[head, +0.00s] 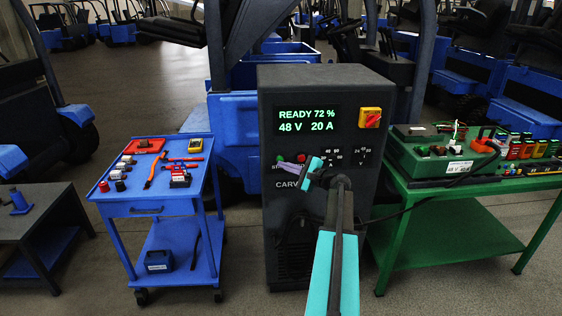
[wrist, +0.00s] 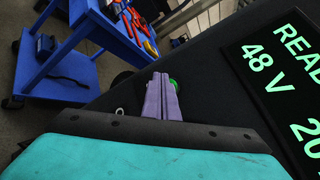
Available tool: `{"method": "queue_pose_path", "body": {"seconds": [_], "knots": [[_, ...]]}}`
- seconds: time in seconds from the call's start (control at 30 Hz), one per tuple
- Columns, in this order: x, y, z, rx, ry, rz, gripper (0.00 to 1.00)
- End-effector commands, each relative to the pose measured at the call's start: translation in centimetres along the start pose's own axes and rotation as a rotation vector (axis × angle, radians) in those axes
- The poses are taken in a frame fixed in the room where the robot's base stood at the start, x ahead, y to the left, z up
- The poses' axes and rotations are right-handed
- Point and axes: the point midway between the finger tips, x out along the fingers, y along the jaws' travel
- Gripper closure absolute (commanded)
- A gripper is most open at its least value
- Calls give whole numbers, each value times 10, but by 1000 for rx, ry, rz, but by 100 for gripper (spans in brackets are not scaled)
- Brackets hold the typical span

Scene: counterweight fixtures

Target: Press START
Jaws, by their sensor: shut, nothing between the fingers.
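The dark charger cabinet (head: 315,108) stands in the middle of the head view. Its green display (head: 306,120) reads READY 72 %, 48 V, 20 A, and also shows in the wrist view (wrist: 275,75). The green button (head: 280,158) sits lower left, its START label mostly hidden by my gripper. A red button (head: 301,157) is just right of it. My gripper (head: 281,165) is shut and empty, its purple fingertips right at the green button. In the wrist view the fingers (wrist: 162,84) partly cover the green button (wrist: 173,83). I cannot tell whether they touch it.
A red-on-yellow rotary switch (head: 370,117) is on the cabinet's upper right. A blue tool cart (head: 160,208) stands left and a green bench (head: 455,187) right. A dark cable runs from the cabinet to the bench. Blue forklifts stand behind.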

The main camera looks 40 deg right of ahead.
Motion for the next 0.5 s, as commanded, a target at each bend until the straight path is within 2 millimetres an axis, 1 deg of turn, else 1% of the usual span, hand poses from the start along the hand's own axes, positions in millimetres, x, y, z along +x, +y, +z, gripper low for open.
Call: {"method": "queue_pose_path", "body": {"seconds": [0.5], "knots": [[7,-5,-5,0,0,0,100]]}}
